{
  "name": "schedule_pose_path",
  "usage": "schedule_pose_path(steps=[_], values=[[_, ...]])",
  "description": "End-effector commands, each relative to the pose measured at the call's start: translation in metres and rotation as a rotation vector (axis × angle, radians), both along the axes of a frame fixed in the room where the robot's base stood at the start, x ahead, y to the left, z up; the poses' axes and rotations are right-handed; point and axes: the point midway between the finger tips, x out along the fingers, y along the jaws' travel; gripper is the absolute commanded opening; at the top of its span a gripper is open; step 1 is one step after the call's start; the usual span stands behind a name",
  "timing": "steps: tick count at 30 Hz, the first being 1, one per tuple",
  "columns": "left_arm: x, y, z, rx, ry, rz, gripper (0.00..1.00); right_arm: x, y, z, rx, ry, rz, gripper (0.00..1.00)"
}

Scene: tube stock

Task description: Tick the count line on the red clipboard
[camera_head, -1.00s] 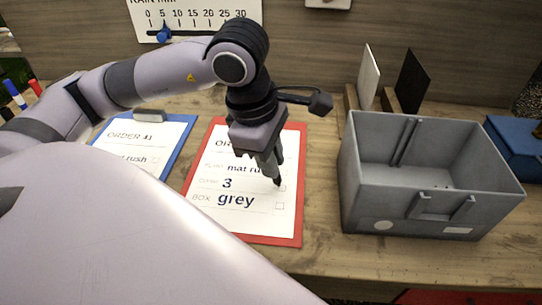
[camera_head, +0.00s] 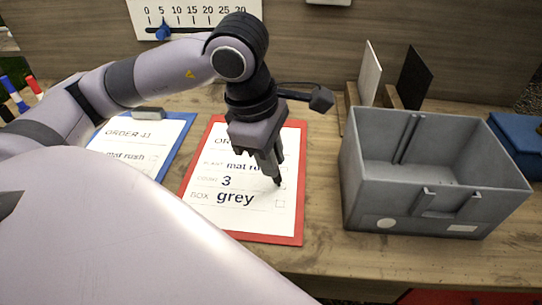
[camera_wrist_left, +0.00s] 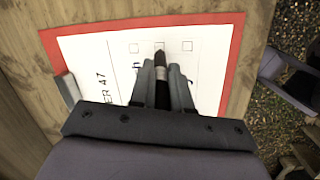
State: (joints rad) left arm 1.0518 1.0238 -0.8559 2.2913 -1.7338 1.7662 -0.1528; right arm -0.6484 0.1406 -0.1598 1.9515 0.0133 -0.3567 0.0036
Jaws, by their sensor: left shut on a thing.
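The red clipboard (camera_head: 301,215) lies on the bench with a white sheet (camera_head: 262,218) on it. Its lines read "mat ru…" (partly hidden), "COUNT 3" and "BOX grey". My left gripper (camera_head: 271,163) is over the sheet's right side, shut on a dark pen that points down. The pen (camera_wrist_left: 161,88) shows between the fingers in the left wrist view, its tip at the middle of three small boxes. In the head view the tip is at the right end of the count line and hides its box. Whether it touches the paper, or leaves a mark, I cannot tell. My right gripper is not in view.
A blue clipboard (camera_head: 179,150) lies to the left, partly behind my arm. A grey open bin (camera_head: 400,211) stands to the right, with a blue box (camera_head: 515,150) beyond it. Blue and red markers stand at far left. Bare bench lies between the red clipboard and bin.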

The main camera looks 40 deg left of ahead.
Motion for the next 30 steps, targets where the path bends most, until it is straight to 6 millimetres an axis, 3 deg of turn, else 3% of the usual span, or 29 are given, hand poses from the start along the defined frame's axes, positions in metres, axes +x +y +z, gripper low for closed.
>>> schedule_pose_path(steps=[30], values=[[-0.0021, -0.0063, 0.0001, 0.000, 0.000, 0.000, 0.00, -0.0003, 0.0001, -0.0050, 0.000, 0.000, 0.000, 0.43]])
